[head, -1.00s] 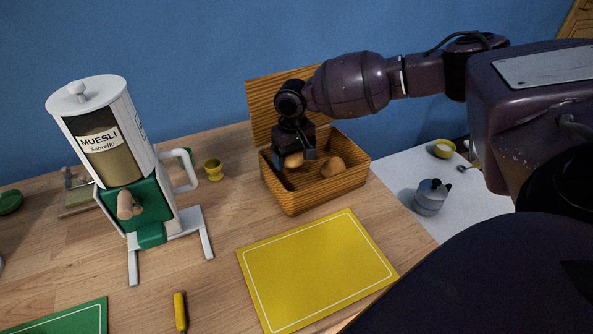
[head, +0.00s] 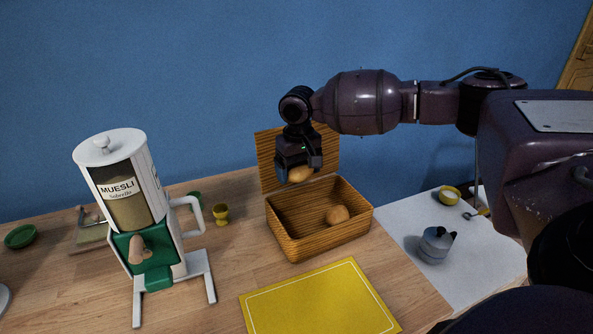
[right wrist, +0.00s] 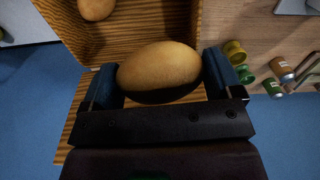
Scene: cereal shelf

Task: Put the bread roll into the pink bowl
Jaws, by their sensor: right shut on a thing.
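My right gripper (head: 298,172) is shut on a bread roll (head: 301,174) and holds it above the back part of an open wooden bread box (head: 318,239). In the right wrist view the held bread roll (right wrist: 160,70) sits between the two blue fingertips (right wrist: 161,76). A second brown roll (head: 338,214) lies inside the box and also shows in the right wrist view (right wrist: 97,8). I see no pink bowl in these frames. My left gripper is not in view.
A muesli dispenser (head: 125,200) stands left of the box. A yellow egg cup (head: 221,213) is between them. A yellow mat (head: 320,303) lies in front.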

